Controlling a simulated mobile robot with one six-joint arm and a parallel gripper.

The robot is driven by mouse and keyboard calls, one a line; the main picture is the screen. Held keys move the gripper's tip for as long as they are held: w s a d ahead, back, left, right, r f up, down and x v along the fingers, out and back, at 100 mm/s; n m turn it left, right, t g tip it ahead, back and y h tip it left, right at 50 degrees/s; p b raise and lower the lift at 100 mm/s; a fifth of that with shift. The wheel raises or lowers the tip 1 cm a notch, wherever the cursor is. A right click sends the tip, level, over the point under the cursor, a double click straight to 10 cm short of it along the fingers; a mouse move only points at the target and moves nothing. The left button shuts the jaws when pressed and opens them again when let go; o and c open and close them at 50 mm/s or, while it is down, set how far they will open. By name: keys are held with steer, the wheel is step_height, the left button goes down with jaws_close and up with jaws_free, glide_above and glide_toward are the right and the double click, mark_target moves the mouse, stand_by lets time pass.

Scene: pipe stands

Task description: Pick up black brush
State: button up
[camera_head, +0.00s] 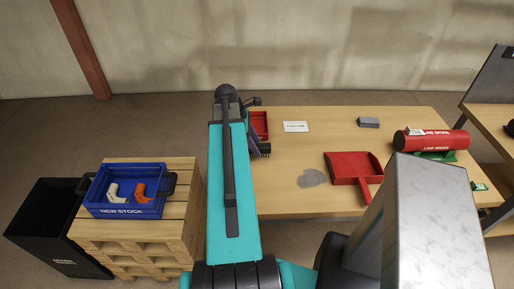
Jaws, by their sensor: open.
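The black brush (263,150) lies on the wooden table (310,205) at its left side, just right of my teal arm. Its dark bristles show, and the rest of it is hidden behind the arm. My gripper (254,101) is at the far end of the arm, over the table's back left edge, small and partly hidden. It is open and appears apart from the brush, with nothing seen in it.
A red bin (260,125) sits behind the brush. A red dustpan (354,169), a grey patch (311,178), a white card (295,127), a grey block (368,122) and a red pipe (431,140) are further right. A blue crate (124,212) stands on pallets at left.

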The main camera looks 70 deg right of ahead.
mark_target(257, 145)
steer(key=shift+x, duration=0.9)
steer(key=shift+f+p, duration=0.25)
steer(key=shift+p, duration=0.05)
stand_by(0.5)
steer(key=c, duration=1.1)
steer(key=shift+r, duration=0.2)
steer(key=shift+c, duration=0.2)
steer(key=shift+r+b, duration=1.25)
steer(key=shift+r, duration=3.8)
